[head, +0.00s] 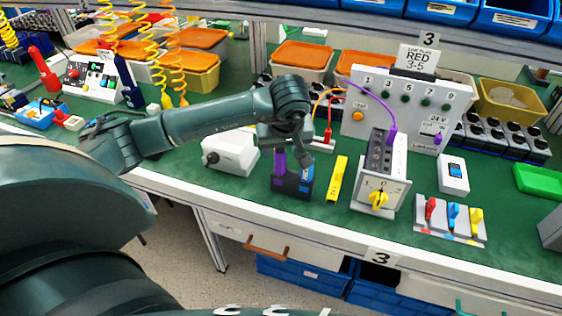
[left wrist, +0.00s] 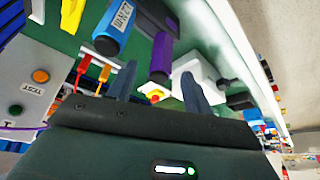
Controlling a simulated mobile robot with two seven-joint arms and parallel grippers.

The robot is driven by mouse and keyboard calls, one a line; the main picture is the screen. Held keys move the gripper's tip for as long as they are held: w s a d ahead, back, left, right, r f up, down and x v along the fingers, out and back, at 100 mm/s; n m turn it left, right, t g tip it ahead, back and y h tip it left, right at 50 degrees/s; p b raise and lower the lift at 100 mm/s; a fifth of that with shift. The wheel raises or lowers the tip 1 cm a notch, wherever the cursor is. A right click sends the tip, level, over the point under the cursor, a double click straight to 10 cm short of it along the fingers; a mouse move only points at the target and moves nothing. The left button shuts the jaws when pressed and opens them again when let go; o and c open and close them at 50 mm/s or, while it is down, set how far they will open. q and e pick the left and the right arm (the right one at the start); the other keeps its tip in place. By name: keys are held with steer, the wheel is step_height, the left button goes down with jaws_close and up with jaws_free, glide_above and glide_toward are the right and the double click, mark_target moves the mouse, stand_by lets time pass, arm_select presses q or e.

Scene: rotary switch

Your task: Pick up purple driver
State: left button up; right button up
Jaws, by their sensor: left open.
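The purple driver (head: 280,162) stands upright in a dark holder (head: 293,188) near the bench's front. A blue driver (head: 306,175) stands in the same holder, to its right. My left gripper (head: 287,148) is above the holder and partly hides the tops of the drivers in the head view. In the left wrist view my left gripper (left wrist: 160,84) is open and empty. There the purple driver (left wrist: 161,57) lies ahead of the gap between the fingers, apart from them. The blue driver (left wrist: 113,32) is to its left. My right gripper is not in view.
A white box (head: 230,152) stands left of the holder. A grey test panel (head: 400,110) stands behind. The green bench top is clear in front of the holder.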

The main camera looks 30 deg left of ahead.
mark_target(280, 158)
arm_select(q)
steer(key=p+x, duration=0.1)
steer(key=x, duration=0.4)
steer(key=shift+f, duration=0.4)
steer(key=c, duration=1.1)
